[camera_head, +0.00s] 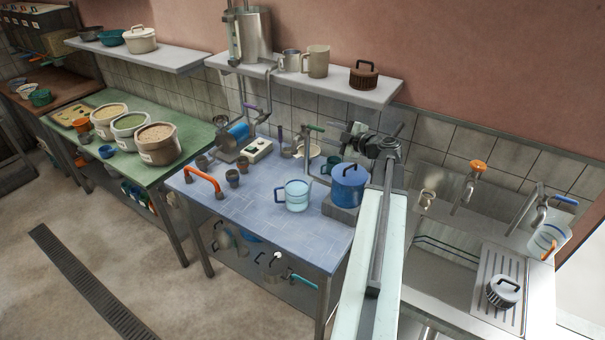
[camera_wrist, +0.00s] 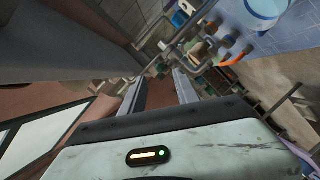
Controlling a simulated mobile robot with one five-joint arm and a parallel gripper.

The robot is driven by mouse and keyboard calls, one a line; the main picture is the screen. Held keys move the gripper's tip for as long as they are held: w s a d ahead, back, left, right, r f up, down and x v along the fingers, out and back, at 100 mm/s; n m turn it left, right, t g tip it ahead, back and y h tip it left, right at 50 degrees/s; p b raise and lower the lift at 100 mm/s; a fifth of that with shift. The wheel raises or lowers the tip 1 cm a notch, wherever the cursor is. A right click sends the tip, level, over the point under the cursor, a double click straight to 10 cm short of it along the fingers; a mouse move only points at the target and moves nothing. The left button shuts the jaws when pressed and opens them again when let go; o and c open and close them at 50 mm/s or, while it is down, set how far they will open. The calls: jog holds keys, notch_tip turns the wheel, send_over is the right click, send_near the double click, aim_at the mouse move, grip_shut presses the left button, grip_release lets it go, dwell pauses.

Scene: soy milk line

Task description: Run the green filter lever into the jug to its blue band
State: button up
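The jug also shows at the top of the wrist view (camera_wrist: 265,8). Its liquid level is too small to tell. My gripper (camera_head: 352,132) is in the air, right of the lever and apart from it. In the wrist view its two fingers (camera_wrist: 158,80) stand apart, with nothing visibly held between them.
An orange handle (camera_head: 203,180) and small brown cups (camera_head: 232,177) are at the left. A shelf (camera_head: 310,82) overhangs the back; the sink (camera_head: 440,258) is at right.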

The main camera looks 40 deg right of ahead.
aim_at(319, 130)
jog(key=b+x, duration=0.1)
jog(key=x, duration=0.6)
jog(key=shift+w+f+b, duration=0.15)
jog(key=shift+w+b, duration=0.15)
jog(key=shift+b, duration=0.05)
jog(key=shift+a, duration=0.1)
grip_shut()
jog(key=shift+a, duration=0.1)
dwell(1.1)
